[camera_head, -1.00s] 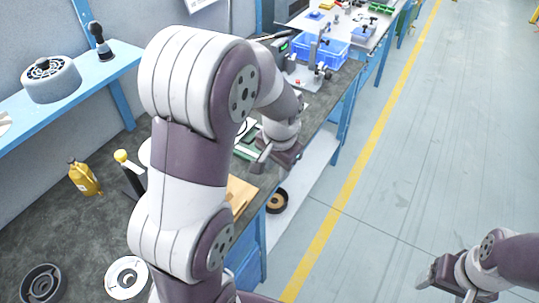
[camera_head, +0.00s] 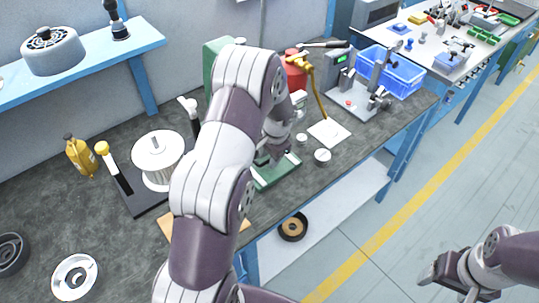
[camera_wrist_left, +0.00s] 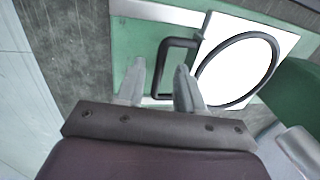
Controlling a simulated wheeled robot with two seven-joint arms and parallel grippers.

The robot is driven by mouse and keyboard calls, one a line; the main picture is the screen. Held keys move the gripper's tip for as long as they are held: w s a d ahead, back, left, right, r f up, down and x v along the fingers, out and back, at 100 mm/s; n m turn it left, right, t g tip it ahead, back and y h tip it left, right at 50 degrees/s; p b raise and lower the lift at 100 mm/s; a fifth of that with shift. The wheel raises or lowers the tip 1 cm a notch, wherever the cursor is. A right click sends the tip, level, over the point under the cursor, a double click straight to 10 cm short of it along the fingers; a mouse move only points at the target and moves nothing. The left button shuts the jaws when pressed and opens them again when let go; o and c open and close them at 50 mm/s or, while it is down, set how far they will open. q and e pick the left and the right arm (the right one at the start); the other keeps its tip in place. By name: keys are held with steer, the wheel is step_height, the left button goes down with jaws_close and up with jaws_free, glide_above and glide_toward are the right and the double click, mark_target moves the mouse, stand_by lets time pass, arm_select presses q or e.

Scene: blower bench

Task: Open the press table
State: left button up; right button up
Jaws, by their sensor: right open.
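The green press (camera_head: 222,62) stands on the bench, partly hidden behind my left arm. Its green base (camera_head: 276,176) shows in front of it. In the left wrist view a white plate with a black ring, which looks like the press table (camera_wrist_left: 228,38), lies over the green base (camera_wrist_left: 133,45). A black U-shaped handle (camera_wrist_left: 163,62) is at the plate's left side. My left gripper (camera_head: 264,160) is low over the base. In the left wrist view its fingers (camera_wrist_left: 159,88) are apart, with the handle's left bar between them in the picture; contact is unclear. My right gripper (camera_head: 430,274) is open and empty, away from the bench.
A white spool (camera_head: 157,160) and yellow bottle (camera_head: 80,155) stand left of my arm. A red canister (camera_head: 294,72), test stand (camera_head: 352,98) and blue crate (camera_head: 392,72) stand behind. Small round parts (camera_head: 322,156) lie right of the press. The floor at right is clear.

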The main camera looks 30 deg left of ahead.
arm_select(q)
steer(key=shift+w+d+f, duration=0.1)
steer(key=shift+w, duration=0.1)
steer(key=shift+c, duration=0.6)
jaws_close()
steer(key=shift+s, duration=0.1)
stand_by(0.4)
